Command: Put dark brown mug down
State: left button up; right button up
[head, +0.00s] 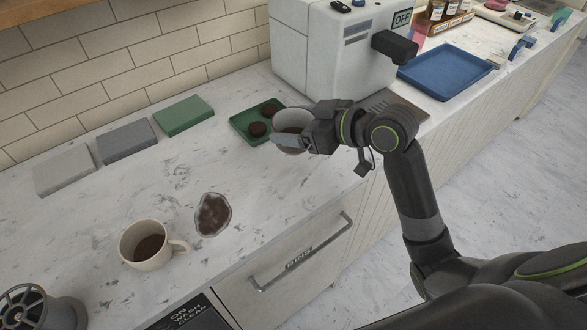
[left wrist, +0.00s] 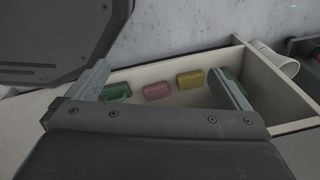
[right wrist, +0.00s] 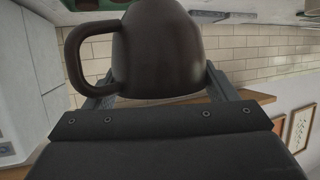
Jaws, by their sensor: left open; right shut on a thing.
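My right gripper (head: 293,138) is shut on a mug (right wrist: 158,50), which looks dark brown in the right wrist view, its handle to the left. In the head view the held mug (head: 289,119) looks paler, and the gripper partly covers it. It is at the front right of the small green tray, overlapping it in the picture; I cannot tell whether it touches the counter (head: 300,178). My left gripper (left wrist: 158,78) shows only in its wrist view, open and empty over an open drawer (left wrist: 270,82).
The green tray (head: 240,128) holds dark round pieces. Grey and green blocks (head: 183,116) lie along the wall. A white machine (head: 320,60) stands behind my right gripper. The drawer holds small coloured blocks (left wrist: 190,79).

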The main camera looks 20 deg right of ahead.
notch_tip(320, 180, down, 4)
jog(key=shift+w+a+f, duration=0.1)
jog(key=shift+w, duration=0.05)
jog(key=shift+f, duration=0.3)
notch_tip(320, 180, down, 4)
jog(key=shift+r+p, duration=0.2)
jog(key=shift+p, duration=0.1)
jog(key=shift+f, duration=0.25)
pick_arm(q)
jog(key=shift+w+a+r, duration=0.25)
jog(key=shift+w+a, duration=0.1)
jog(key=shift+w, duration=0.3)
pick_arm(e)
jog(key=shift+f, duration=0.2)
jog(key=o, duration=1.2)
pick_arm(q)
jog(key=shift+s+f, duration=0.1)
jog(key=shift+s, duration=0.05)
